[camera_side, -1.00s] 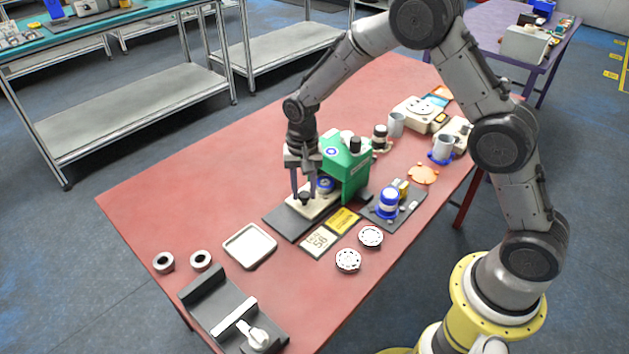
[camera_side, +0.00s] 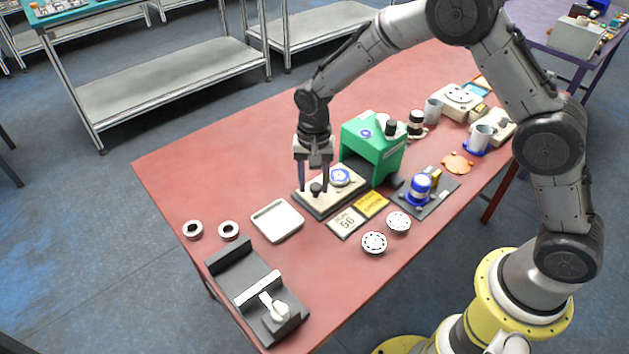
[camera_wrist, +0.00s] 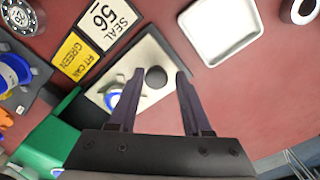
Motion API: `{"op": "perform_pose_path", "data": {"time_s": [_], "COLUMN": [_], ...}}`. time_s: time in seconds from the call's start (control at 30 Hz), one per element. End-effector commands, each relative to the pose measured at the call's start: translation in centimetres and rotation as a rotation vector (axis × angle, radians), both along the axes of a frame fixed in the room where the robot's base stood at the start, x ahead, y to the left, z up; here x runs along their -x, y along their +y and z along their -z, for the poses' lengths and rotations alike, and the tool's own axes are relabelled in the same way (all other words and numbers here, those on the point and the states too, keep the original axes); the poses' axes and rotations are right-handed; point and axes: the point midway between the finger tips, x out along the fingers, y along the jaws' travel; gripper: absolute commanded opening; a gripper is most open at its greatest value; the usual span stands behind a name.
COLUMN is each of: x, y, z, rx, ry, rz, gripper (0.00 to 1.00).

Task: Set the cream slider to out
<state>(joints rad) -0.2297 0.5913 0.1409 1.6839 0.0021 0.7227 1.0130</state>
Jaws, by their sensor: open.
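The cream slider (camera_side: 330,186) lies on a dark base plate (camera_side: 320,216) in front of a green housing (camera_side: 372,150). It covers most of the base's front part. A black knob (camera_side: 316,188) stands near the slider's front left end, and a blue-and-white round piece (camera_side: 340,176) sits on the slider, clear of the housing. My gripper (camera_side: 316,190) is open and low, with one finger on each side of the knob. In the wrist view the knob (camera_wrist: 156,77) lies between the fingertips (camera_wrist: 158,76), with a gap on both sides. The slider (camera_wrist: 150,95) is partly hidden by the fingers.
A white card (camera_side: 346,222) and a yellow card (camera_side: 371,204) lie right of the base. A blue-capped part (camera_side: 420,188) stands on a dark plate further right. An empty white tray (camera_side: 277,221) is at the left. The red table's far left is clear.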

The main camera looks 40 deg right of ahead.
Motion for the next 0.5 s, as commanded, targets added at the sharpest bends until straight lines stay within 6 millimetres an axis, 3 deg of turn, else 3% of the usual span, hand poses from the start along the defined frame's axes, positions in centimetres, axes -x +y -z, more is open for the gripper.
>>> {"op": "perform_pose_path", "data": {"time_s": [0.27,0.5], "x": [-0.1,-0.1], "y": [-0.1,-0.1], "z": [-1.4,-6.2], "rx": [0.0,-0.001], "ry": [-0.003,-0.005], "rz": [0.0,0.0], "gripper": [0.49,0.49]}}
